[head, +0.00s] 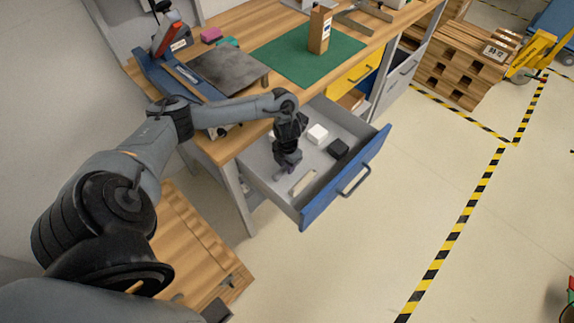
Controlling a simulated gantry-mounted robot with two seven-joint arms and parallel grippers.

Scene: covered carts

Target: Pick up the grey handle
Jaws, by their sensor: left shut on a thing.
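My left arm comes in from the left over the workbench, and its gripper (287,166) points down into the open blue-fronted drawer (345,181). The left gripper is shut on a small, dark grey thing at its tips, which I take to be the grey handle. The gripper's body hides most of it, so its shape is hard to make out. Whether it still touches the drawer floor cannot be told. My right gripper is not in view.
In the drawer lie a white block (317,134), a black block (338,148) and a beige piece (303,182). The bench top above carries a green mat (285,62) and a wooden block (319,31). The floor right of the drawer is clear.

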